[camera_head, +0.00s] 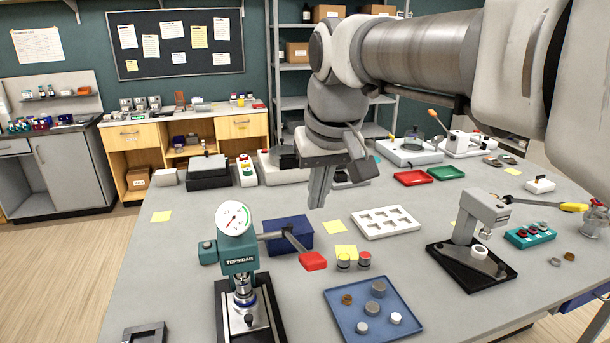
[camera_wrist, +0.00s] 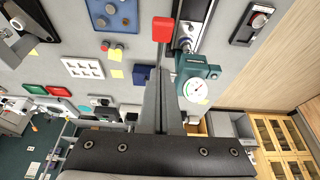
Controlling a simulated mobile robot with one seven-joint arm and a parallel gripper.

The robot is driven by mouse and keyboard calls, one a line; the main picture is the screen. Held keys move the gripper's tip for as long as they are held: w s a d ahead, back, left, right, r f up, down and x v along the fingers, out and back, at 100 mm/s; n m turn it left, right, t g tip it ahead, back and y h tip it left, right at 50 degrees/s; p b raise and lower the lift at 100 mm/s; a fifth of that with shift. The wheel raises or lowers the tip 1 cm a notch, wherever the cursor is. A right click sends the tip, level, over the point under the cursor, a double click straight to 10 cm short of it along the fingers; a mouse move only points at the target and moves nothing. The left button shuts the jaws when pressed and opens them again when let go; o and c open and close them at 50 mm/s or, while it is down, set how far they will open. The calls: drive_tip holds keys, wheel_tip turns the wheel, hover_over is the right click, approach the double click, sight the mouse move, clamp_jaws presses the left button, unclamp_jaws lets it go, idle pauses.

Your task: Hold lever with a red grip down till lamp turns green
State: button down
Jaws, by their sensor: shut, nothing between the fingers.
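The lever with a red grip (camera_head: 313,261) sticks out to the right from a teal press (camera_head: 237,250) with a round dial. The lever slopes down slightly toward its grip. The red grip also shows in the wrist view (camera_wrist: 162,29), beyond my fingertips. My gripper (camera_head: 317,203) is shut and empty, above the table, behind and apart from the grip. Its fingers also show in the wrist view (camera_wrist: 162,72). Right of the grip stand two small round pieces, one red-topped (camera_head: 364,260) and one grey-topped (camera_head: 343,261); I cannot tell whether either is the lamp. No green light shows on them.
A blue box (camera_head: 287,237) stands behind the lever. A blue tray (camera_head: 372,308) with small pieces lies in front right. A white tray (camera_head: 385,222) and a black-based press (camera_head: 470,245) are further right. Another lever has a yellow grip (camera_head: 573,207).

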hover_over(312, 256)
wheel_tip(312, 256, down, 7)
drive_tip(key=shift+w+f, duration=0.1)
drive_tip(key=shift+s+d+f, duration=0.1)
drive_tip(key=shift+s+f, duration=0.4)
drive_tip(key=shift+f, duration=0.4)
drive_tip(key=shift+s+d+f, duration=0.1)
drive_tip(key=shift+s+f, duration=0.1)
drive_tip(key=shift+f, duration=0.4)
